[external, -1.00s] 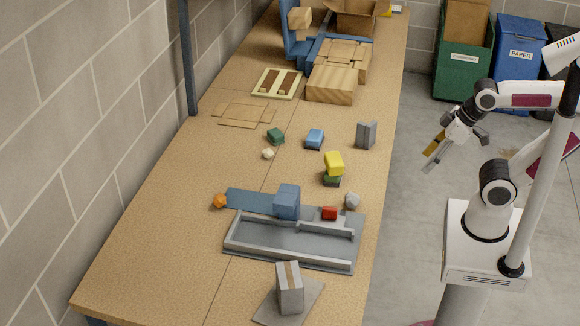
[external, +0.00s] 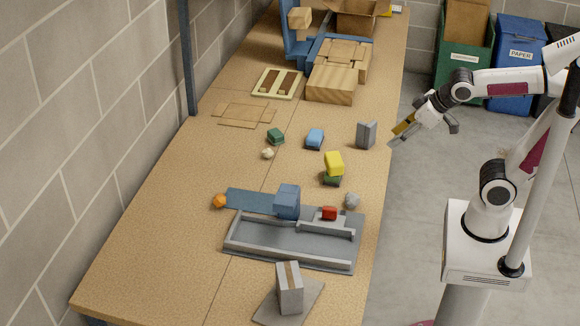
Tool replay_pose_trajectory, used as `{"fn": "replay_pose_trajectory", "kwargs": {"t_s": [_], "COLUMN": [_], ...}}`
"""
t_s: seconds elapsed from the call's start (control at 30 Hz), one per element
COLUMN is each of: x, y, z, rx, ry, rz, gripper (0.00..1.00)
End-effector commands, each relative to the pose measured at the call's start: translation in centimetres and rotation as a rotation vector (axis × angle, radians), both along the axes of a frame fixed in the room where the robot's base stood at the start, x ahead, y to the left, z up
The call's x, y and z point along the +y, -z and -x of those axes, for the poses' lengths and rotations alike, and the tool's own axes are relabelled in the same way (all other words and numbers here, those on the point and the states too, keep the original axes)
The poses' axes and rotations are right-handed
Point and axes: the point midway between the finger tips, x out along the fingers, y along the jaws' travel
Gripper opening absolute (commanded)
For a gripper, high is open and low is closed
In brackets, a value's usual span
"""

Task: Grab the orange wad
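The orange wad (external: 220,201) is a small crumpled ball on the table, left of the tray and touching or close to the left end of a flat blue strip (external: 248,200). My gripper (external: 398,136) is at the table's right edge, far to the upper right of the wad, pointing down and left. Its fingers look spread, with nothing visible between them.
A grey tray (external: 262,258) with a red block (external: 329,213) on it and a blue block (external: 287,201) beside it lie right of the wad. The table left of the wad is clear.

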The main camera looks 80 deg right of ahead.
Motion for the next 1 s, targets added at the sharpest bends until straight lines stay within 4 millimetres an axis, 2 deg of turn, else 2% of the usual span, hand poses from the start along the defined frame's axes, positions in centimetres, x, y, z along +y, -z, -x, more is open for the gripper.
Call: {"fn": "replay_pose_trajectory", "kwargs": {"t_s": [0.03, 0.5, 0.77, 1.0], "x": [-0.4, -3.0, -3.4, -3.3], "y": [-0.4, -3.1, -3.5, -3.1], "z": [-1.4, -13.9, -20.6, -26.4], "rx": [-0.016, -0.198, -0.292, -0.367], "ry": [0.009, 0.041, 0.022, -0.015], "rz": [0.008, 0.051, 0.048, 0.027], "gripper": [0.39, 0.39, 0.39, 0.39]}}
